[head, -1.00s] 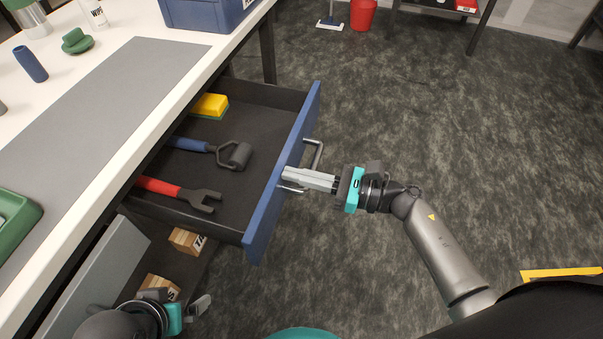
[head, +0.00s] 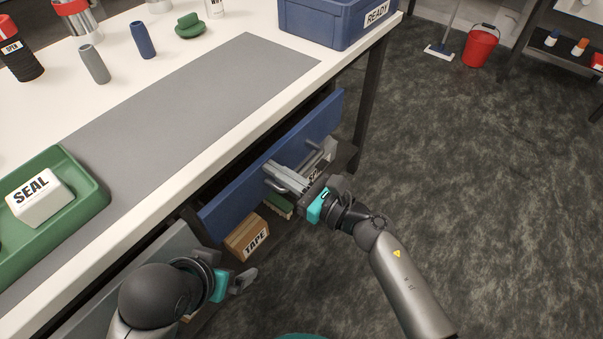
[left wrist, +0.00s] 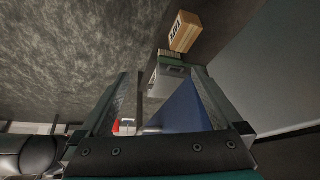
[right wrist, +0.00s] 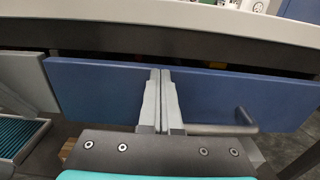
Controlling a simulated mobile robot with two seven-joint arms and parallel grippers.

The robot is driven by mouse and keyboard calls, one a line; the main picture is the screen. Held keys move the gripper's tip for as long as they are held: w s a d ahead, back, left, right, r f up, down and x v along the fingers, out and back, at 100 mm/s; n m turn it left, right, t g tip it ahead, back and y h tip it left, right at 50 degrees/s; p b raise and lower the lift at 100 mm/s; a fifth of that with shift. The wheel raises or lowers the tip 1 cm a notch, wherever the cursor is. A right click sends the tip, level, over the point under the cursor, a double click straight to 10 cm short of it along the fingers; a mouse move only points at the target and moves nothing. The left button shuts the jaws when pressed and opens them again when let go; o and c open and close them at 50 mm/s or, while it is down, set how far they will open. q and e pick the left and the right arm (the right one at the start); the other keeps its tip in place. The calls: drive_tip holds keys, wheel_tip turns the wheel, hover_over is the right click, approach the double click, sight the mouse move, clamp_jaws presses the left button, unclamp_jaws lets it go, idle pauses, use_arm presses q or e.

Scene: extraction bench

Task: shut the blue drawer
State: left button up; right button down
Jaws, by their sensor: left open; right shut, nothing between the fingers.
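The blue drawer (head: 245,180) sits under the bench top and is nearly shut. In the right wrist view its blue front (right wrist: 100,92) spans the picture, with a narrow dark gap above it and a speck of yellow inside. My right gripper (head: 272,176) is shut and empty. Its fingertips (right wrist: 161,72) appear to press on the drawer front, left of the bar handle (right wrist: 232,125). My left gripper (head: 246,280) is open and empty, low beside the bench. The blue front (left wrist: 185,110) also shows in the left wrist view.
A grey panel (head: 135,268) stands out below the bench at left. A TAPE box (head: 246,238) lies below the blue drawer. The bench top holds a grey mat (head: 190,100), a green tray (head: 85,205) and a blue READY bin (head: 320,25).

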drive_tip(key=shift+x, duration=0.8)
drive_tip(key=shift+a, duration=0.2)
drive_tip(key=shift+r, duration=0.15)
